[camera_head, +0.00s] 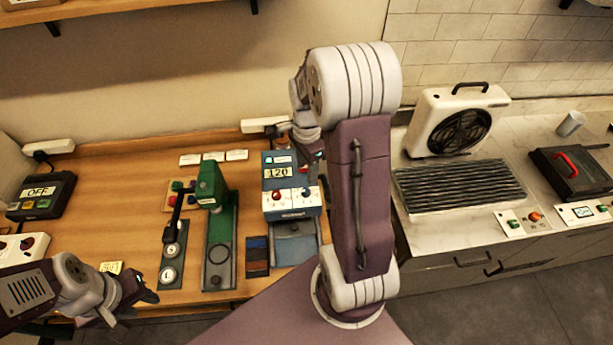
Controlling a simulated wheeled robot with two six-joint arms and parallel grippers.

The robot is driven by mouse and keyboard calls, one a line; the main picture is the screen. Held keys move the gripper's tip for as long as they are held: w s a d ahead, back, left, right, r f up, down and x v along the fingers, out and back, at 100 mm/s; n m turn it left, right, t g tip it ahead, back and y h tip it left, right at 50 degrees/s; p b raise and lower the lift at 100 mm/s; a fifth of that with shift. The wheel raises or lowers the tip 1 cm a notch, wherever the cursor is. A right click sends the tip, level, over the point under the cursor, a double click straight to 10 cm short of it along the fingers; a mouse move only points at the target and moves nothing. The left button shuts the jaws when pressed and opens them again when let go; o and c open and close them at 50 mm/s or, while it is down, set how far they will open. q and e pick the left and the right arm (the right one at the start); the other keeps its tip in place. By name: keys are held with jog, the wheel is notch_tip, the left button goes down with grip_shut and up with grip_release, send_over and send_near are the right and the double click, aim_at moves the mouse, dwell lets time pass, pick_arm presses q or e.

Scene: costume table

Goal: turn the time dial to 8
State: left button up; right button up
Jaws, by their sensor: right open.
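A blue machine (268,172) with a display reading 120 stands on the wooden table. Its light front panel carries a red knob (277,196) and a dark knob (305,194). Their labels and settings are too small to read, so I cannot tell which is the time dial. My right gripper (313,158) is open at the machine's upper right, above and behind the knobs, partly hidden by my arm. I see nothing held in it. My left gripper (136,296) is over the table's front left edge, away from the machine; its finger gap is unclear.
A green press (218,240) and a dark stand with round dials (172,255) are left of the machine. A black box reading OFF (40,196) is far left. A white panel with a dial (22,246) sits below it. A fan unit (455,120) and grill (460,187) stand right.

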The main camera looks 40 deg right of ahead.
aim_at(306, 190)
jog(key=shift+s+a+f, duration=0.2)
jog(key=shift+f, duration=0.2)
jog(key=f+p, duration=0.1)
jog(key=f, duration=0.3)
jog(key=f+p, duration=0.1)
jog(key=f, duration=0.2)
jog(key=shift+w+f, duration=0.2)
jog(key=shift+f, duration=0.45)
grip_shut()
